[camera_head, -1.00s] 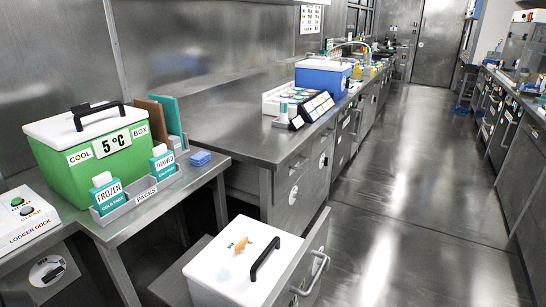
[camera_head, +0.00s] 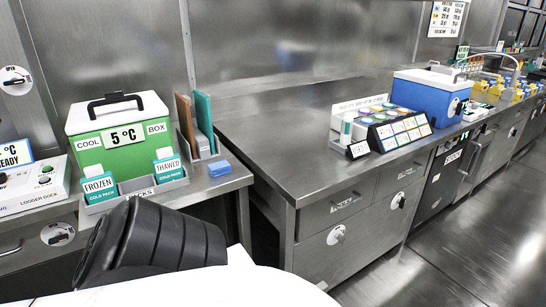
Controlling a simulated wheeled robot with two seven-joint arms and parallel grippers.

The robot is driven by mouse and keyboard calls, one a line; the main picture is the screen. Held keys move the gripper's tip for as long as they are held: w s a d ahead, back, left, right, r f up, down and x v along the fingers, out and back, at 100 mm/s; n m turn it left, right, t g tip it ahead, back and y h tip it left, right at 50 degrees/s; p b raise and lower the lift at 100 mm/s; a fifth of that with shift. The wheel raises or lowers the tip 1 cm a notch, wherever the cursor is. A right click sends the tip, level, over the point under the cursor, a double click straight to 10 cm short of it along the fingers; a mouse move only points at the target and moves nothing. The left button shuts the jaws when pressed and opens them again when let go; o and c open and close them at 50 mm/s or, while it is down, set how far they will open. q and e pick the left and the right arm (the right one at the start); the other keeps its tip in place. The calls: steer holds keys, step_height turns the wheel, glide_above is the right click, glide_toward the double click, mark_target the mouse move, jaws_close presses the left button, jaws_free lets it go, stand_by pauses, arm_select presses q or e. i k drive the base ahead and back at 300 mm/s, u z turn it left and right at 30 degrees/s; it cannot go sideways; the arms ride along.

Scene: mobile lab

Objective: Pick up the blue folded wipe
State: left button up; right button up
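The blue folded wipe (camera_head: 219,169) lies flat on the metal side table, near its right edge. It is just right of the packs tray and in front of the upright brown and teal folders. A black ribbed part of my arm (camera_head: 155,240) shows at the lower left, in front of and below the table. Neither gripper's fingers are in view, so I see nothing of how they stand.
The green cool box (camera_head: 125,155), the packs tray (camera_head: 140,191) with two cold packs and the logger dock (camera_head: 35,187) fill the table left of the wipe. A long steel bench (camera_head: 290,140) stands to the right, past a gap.

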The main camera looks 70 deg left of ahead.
mark_target(221, 168)
steer(key=i, duration=1.95)
steer(key=u, duration=1.75)
